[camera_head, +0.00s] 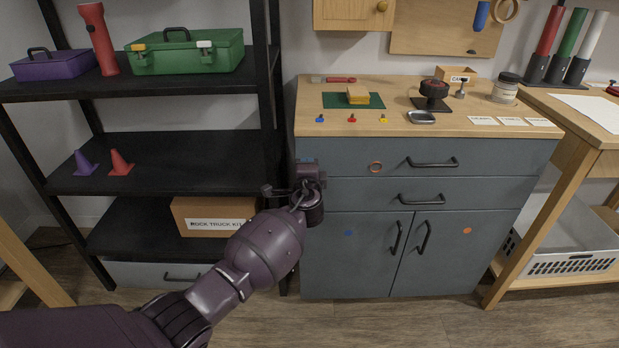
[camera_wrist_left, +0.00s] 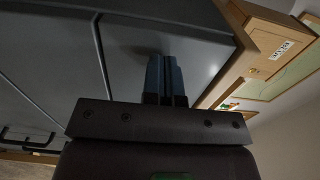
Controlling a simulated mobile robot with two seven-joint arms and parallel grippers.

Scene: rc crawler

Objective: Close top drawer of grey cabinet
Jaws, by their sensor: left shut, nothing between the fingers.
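The grey cabinet (camera_head: 345,250) stands in the middle of the head view under a wooden top. Its top drawer (camera_head: 510,158) has a dark bar handle (camera_head: 432,162); its front looks about flush with the drawer below, though a small gap cannot be ruled out. My left gripper (camera_head: 308,165) is at the left end of the top drawer front, away from the handle. In the left wrist view its blue-grey fingers (camera_wrist_left: 166,62) are together and empty, pointing at the grey drawer front (camera_wrist_left: 195,45), at or very near its surface. My right gripper is not in view.
A black shelf (camera_head: 170,160) with a green toolbox (camera_head: 190,55) stands close left of the cabinet, behind my left arm. The cabinet top (camera_head: 310,110) holds small parts and tools. A wooden workbench (camera_head: 590,115) is at the right. Floor in front of the cabinet is clear.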

